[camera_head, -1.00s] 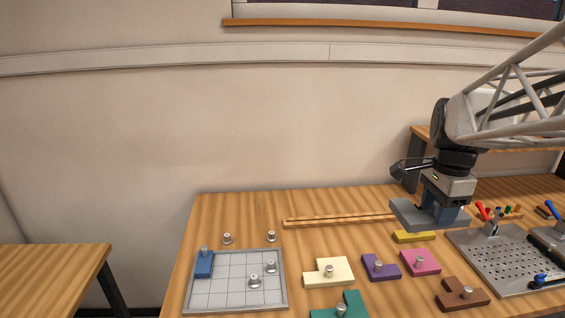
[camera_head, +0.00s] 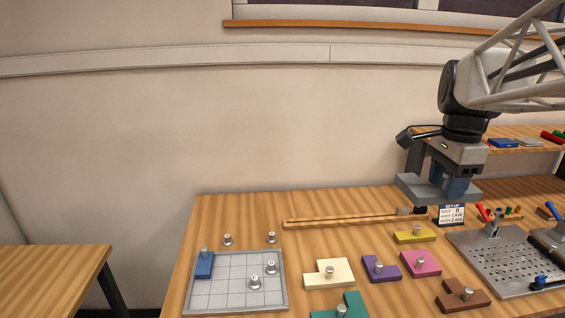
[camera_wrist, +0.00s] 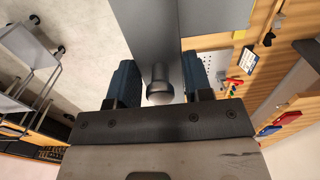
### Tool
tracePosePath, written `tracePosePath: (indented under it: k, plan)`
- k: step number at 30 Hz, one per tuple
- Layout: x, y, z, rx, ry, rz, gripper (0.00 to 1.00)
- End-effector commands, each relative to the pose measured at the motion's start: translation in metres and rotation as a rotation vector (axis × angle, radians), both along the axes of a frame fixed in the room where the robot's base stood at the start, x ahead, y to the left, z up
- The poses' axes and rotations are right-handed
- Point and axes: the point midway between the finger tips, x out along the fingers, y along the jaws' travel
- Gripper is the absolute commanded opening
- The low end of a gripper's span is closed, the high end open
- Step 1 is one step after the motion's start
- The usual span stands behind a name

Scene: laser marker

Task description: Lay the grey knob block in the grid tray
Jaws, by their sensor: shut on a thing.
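The grey knob block (camera_head: 414,187) is a flat grey piece held in the air by my gripper (camera_head: 456,184) over the table's back right. In the wrist view, its round knob (camera_wrist: 160,82) sits between my two blue fingers, and the block's grey body (camera_wrist: 146,25) extends beyond them. My gripper is shut on the knob. The grid tray (camera_head: 284,285) lies flat at the table's front left, well apart from the block. A blue block (camera_head: 204,267) lies in its upper left cells. Two silver pegs (camera_head: 271,267) stand in the tray at the right and lower middle.
Cream (camera_head: 320,279), purple (camera_head: 389,272), pink (camera_head: 427,269), yellow (camera_head: 411,238), brown (camera_head: 452,298) and green (camera_head: 353,303) knob blocks lie right of the tray. A perforated plate (camera_head: 490,262) is at the right. A wooden strip (camera_head: 340,221) runs along the back. A sign (camera_head: 452,215) stands below my gripper.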

Motion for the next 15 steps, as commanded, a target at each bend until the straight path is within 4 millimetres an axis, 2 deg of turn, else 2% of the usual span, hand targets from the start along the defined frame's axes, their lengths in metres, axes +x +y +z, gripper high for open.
tracePosePath:
  k: [8, 15]
  plan:
    - [0.004, 0.005, -0.005, 0.000, 0.000, 0.002, 0.20]
    - [0.018, 0.023, -0.023, 0.001, 0.002, 0.004, 0.20]
